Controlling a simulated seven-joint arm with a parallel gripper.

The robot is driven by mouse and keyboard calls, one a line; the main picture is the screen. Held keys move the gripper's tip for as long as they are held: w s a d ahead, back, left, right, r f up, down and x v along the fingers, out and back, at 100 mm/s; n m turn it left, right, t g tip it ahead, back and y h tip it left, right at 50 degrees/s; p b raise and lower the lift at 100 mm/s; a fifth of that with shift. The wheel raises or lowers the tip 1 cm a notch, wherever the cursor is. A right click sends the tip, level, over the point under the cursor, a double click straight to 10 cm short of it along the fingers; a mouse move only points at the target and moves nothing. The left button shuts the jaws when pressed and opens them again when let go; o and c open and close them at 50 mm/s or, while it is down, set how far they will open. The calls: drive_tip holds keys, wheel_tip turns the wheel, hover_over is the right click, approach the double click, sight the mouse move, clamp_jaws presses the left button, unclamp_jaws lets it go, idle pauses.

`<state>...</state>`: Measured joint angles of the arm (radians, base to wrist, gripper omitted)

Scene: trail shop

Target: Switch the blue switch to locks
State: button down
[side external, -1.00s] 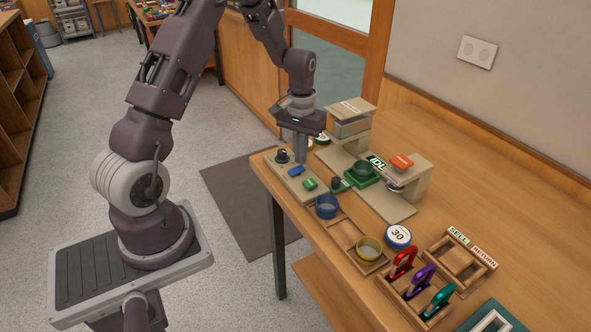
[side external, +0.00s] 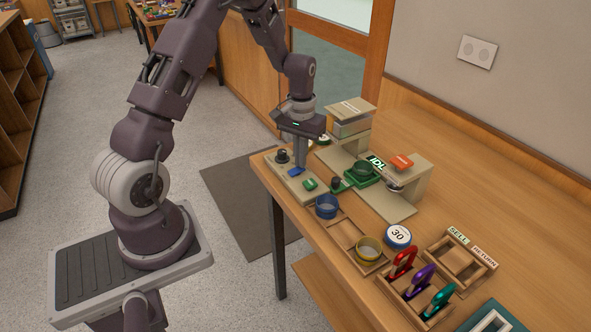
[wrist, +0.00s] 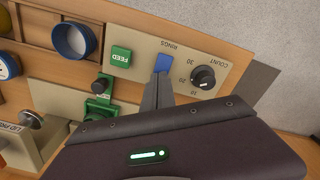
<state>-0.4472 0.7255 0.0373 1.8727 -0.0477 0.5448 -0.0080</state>
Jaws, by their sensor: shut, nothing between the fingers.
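The blue switch (side external: 293,172) sits on a beige control panel (side external: 315,193) at the left end of the bench. In the wrist view the blue switch (wrist: 163,62) has the word RINGS printed beside its far end. The label at its other end is hidden by my gripper, so no LOCKS text shows. My gripper (side external: 300,168) points down, shut and empty. In the wrist view its fingertips (wrist: 164,76) are at the near edge of the blue switch; whether they touch it I cannot tell.
A green FEED button (wrist: 120,57) and a black COUNT dial (wrist: 204,77) flank the switch closely. A beige press with an orange top (side external: 402,162) stands to the right.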

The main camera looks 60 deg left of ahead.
drive_tip(key=shift+f, duration=0.4)
wheel_tip(320, 180, up, 6)
drive_tip(key=shift+r, duration=0.55)
idle(0.3)
drive_tip(key=s+d+r+m+t, duration=0.1)
drive_tip(key=s+d+r, duration=0.2)
drive_tip(key=d+r, duration=0.25)
drive_tip(key=s+d+r+m+t, duration=0.1)
drive_tip(key=s+d+r, duration=0.25)
drive_tip(key=r, duration=0.35)
drive_tip(key=s+d+r+m+t, duration=0.1)
drive_tip(key=s+d, duration=0.3)
drive_tip(key=s, duration=0.4)
drive_tip(key=s+d+r+m+t, duration=0.2)
drive_tip(key=s+d, duration=0.3)
drive_tip(key=s, duration=0.3)
drive_tip(key=shift+d+r+m+t, duration=0.3)
drive_tip(key=shift+r+m, duration=0.2)
drive_tip(key=shift+r, duration=0.4)
